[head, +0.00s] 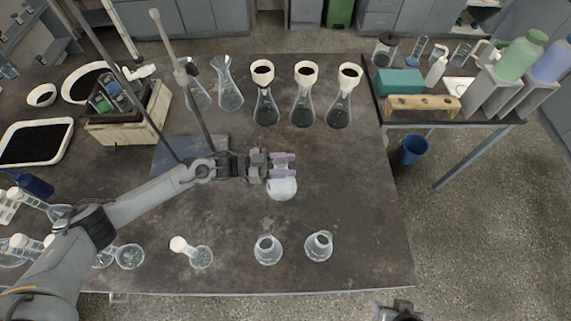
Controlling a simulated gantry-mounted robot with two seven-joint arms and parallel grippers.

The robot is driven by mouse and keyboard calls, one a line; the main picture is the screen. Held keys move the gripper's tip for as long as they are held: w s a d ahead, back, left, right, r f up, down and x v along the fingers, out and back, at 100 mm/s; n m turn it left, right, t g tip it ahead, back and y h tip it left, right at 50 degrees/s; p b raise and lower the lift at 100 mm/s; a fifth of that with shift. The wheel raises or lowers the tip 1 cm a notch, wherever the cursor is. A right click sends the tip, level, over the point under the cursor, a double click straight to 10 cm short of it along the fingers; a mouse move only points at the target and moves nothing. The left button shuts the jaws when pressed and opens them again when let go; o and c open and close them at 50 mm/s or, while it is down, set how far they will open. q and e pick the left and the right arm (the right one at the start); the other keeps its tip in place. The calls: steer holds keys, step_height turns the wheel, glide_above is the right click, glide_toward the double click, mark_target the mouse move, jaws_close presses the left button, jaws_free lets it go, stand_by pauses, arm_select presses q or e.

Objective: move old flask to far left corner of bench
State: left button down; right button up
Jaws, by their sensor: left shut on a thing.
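My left gripper (283,168) is over the middle of the bench (345,200) and is shut on a pale, rounded glass vessel (282,189), which looks like a flask. Its fingers and wrist cover the vessel's upper part. I cannot tell by looks which flask is the old one. Two empty-looking flasks (195,97) and (229,92) stand at the back, left of centre. My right gripper (380,309) only just shows at the bottom edge, off the bench; its jaw opening is not clear.
Three flasks with dark-filled funnels (265,106) stand at the back. Small flasks (268,250) and (319,246) stand near the front edge. A wooden crate (128,126), a stand rod (198,120) and trays (66,150) crowd the left. The right-hand middle is clear.

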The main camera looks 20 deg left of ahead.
arm_select(q)
steer(key=shift+f, duration=0.1)
steer(key=c, duration=0.6)
jaws_free()
steer(key=shift+o, duration=0.2)
steer(key=shift+r, duration=0.2)
steer(key=v, duration=1.2)
steer(key=shift+b, duration=0.35)
